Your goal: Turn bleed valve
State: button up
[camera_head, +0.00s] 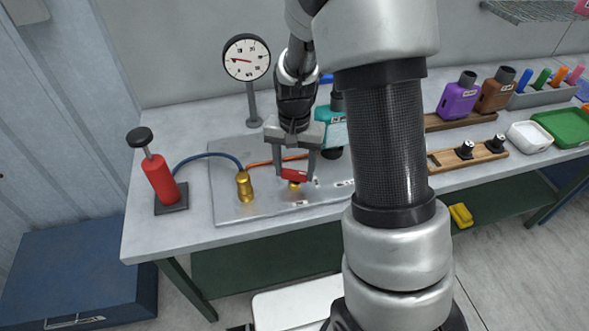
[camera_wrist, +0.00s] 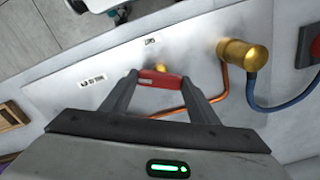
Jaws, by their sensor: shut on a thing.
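The bleed valve has a red handle (camera_head: 293,175) over a small brass body (camera_head: 294,186) on a grey metal plate (camera_head: 232,205). My gripper (camera_head: 295,172) points down at it, with its two fingers at the two ends of the red handle. In the wrist view the red handle (camera_wrist: 160,79) lies between the fingertips of my gripper (camera_wrist: 160,80), and the jaws are shut on it. A copper pipe (camera_wrist: 222,90) runs beneath the fingers.
A brass cylinder (camera_head: 244,186) with a blue hose (camera_head: 205,155) stands left of the valve. A red hand pump (camera_head: 159,178) and a round gauge (camera_head: 246,58) stand farther left and behind. A teal muffler (camera_head: 333,127) is behind my gripper. The plate's front is clear.

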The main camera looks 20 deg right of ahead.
aim_at(294, 172)
jog(key=n, duration=0.5)
jog(key=shift+n, duration=0.3)
dwell(0.4)
jog(key=o, duration=1)
jog(key=shift+o, duration=0.2)
jog(key=shift+r, duration=0.15)
notch_tip(294, 172, up, 17)
jog(key=p, duration=0.1)
jog(key=shift+r, duration=0.15)
jog(key=s+r+t+p, duration=0.5)
jog(key=s+r, duration=0.9)
jog(key=s, duration=0.4)
jog(key=shift+s+t+p, duration=0.2)
jog(key=shift+t+p, duration=0.1)
jog(key=shift+p, duration=0.35)
